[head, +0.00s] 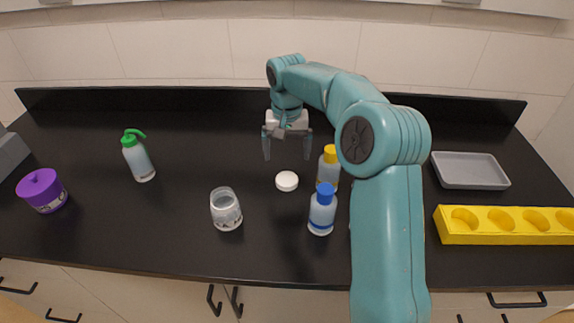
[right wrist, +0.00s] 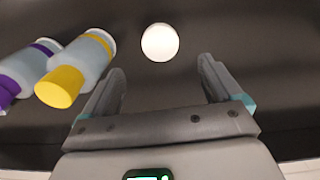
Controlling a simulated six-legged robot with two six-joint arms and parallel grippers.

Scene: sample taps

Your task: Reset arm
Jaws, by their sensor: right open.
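My right gripper (head: 288,146) hangs above the back middle of the dark bench, fingers pointing down. It is open and empty; its two spread fingers also show in the right wrist view (right wrist: 163,85). A white round lid (head: 287,181) lies on the bench in front of the gripper, apart from it. The lid also shows in the right wrist view (right wrist: 160,42), beyond the fingertips. An open clear jar (head: 226,209) stands to the lid's left. My left gripper is not in view.
A yellow-capped bottle (head: 328,168) and a blue-capped bottle (head: 322,210) stand right of the lid, close to my right arm. A green-topped wash bottle (head: 138,156) and purple-lidded jar (head: 42,191) stand left. A grey tray (head: 470,184) and yellow rack (head: 505,238) are at right.

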